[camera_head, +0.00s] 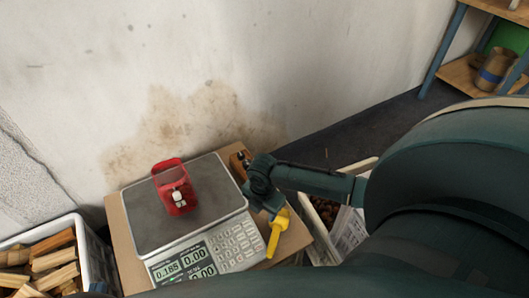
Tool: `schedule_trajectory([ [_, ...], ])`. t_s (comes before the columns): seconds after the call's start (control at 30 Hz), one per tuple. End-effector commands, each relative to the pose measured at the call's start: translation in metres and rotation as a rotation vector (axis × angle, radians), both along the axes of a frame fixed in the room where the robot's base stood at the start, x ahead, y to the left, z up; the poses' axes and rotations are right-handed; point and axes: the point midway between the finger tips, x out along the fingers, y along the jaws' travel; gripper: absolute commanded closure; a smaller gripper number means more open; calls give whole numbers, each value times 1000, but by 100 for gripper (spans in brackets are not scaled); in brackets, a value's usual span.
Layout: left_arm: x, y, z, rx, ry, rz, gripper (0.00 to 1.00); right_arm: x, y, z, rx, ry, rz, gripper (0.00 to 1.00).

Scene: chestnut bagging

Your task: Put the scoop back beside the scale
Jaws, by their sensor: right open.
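The scale (222,203) stands on a cardboard-coloured surface by the wall, with a grey plate, a keypad and a lit display reading 0.185. A yellow handle (276,236), which looks like the scoop's, lies just right of the keypad, slanting down. My right gripper (273,207) is open at the handle's upper end. Its fingers are small and partly hidden, so I cannot tell whether they touch it. The rest of the scoop is hidden. My left gripper is not in view.
A white crate of split firewood (76,232) stands at the lower left. A brown wooden object (237,167) sits behind the scale's right edge. A pale crate (312,236) with chestnuts and newspaper is to the right. A blue-framed shelf (441,50) stands at the upper right.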

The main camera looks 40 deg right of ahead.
Motion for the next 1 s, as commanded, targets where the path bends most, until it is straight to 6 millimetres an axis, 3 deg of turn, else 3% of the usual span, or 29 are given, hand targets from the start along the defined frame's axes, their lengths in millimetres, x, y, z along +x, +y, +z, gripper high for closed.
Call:
schedule_trajectory([
  [0.03, -2, 1, 5, 0, 30, 3, 100, 1, 0, 16, 0, -3, 1, 59],
  [0.1, -4, 2, 4, 3, 67, 5, 100, 1, 0, 29, -1, -2, 2, 59],
  [0.37, -8, 4, 5, -6, 114, 11, 100, -2, 5, 52, 8, -6, -5, 59],
  [0.47, -9, 4, 4, -7, 119, 11, 100, -10, 29, 47, 65, -52, -47, 59],
  [0.57, -8, 4, 4, -7, 119, 11, 100, -25, 76, 43, 200, -150, -162, 59],
  [0.63, -8, 4, 4, -7, 119, 11, 100, -37, 114, 51, 340, -235, -293, 59],
  [0.7, -8, 4, 4, -7, 119, 11, 100, -48, 145, 70, 499, -319, -455, 59],
  [0.8, -8, 4, 4, -7, 119, 11, 100, -60, 170, 108, 721, -421, -700, 59],
  [1.0, -8, 4, 4, -7, 118, 11, 100, -75, 165, 186, 1060, -569, -1081, 59],
])
